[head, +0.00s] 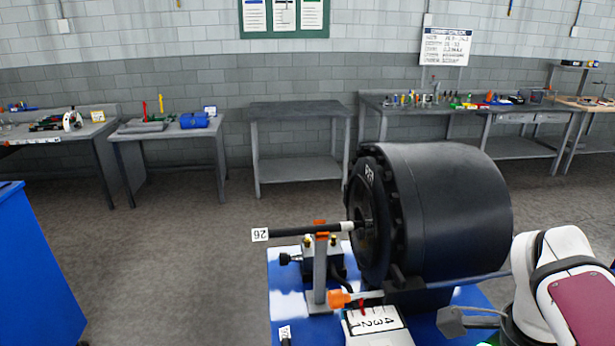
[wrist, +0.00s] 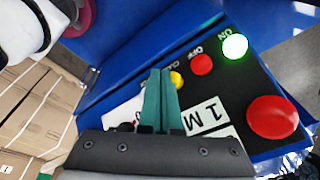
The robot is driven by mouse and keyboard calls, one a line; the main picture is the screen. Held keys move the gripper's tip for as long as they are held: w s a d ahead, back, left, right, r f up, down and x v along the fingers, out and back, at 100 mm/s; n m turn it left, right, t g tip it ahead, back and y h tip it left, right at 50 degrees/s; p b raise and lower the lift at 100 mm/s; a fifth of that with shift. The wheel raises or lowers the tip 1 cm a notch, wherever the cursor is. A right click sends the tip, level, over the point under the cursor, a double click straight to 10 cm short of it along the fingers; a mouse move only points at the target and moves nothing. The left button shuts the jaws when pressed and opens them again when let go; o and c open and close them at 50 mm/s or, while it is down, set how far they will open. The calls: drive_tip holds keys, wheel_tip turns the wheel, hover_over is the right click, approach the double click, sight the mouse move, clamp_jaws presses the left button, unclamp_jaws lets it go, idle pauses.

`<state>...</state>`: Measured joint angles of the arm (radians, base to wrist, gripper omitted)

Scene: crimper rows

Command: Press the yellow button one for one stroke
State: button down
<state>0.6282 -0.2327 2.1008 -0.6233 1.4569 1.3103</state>
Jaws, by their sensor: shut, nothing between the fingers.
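In the wrist view a small round yellow button (wrist: 176,79) sits on a dark control panel (wrist: 232,88), in a row with a red button (wrist: 202,64) marked OFF and a lit green button (wrist: 235,46) marked ON. My gripper (wrist: 160,72) has green fingers that are shut together with nothing between them. The fingertips appear just left of the yellow button and cover part of its left side. I cannot tell whether they touch it. The gripper and the button do not show in the head view.
A large red button (wrist: 272,117) stands on the panel's right. Cardboard boxes (wrist: 28,105) lie at left in the wrist view. In the head view a black crimper drum (head: 440,205) stands on a blue base (head: 290,270). Workbenches (head: 297,112) line the back wall; floor between is clear.

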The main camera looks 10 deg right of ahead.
drive_tip(key=shift+d+f, duration=0.1)
idle(0.4)
drive_tip(key=shift+d+f, duration=0.15)
drive_tip(key=shift+d, duration=0.1)
drive_tip(key=shift+d+f, duration=0.25)
drive_tip(key=shift+d, duration=0.15)
idle(0.6)
idle(0.3)
drive_tip(key=shift+a+r, duration=0.5)
drive_tip(key=shift+a, duration=0.25)
drive_tip(key=a+r, duration=0.2)
drive_tip(key=a, duration=0.2)
drive_tip(key=shift+a+r, duration=0.1)
drive_tip(key=shift+r, duration=0.3)
idle(2.1)
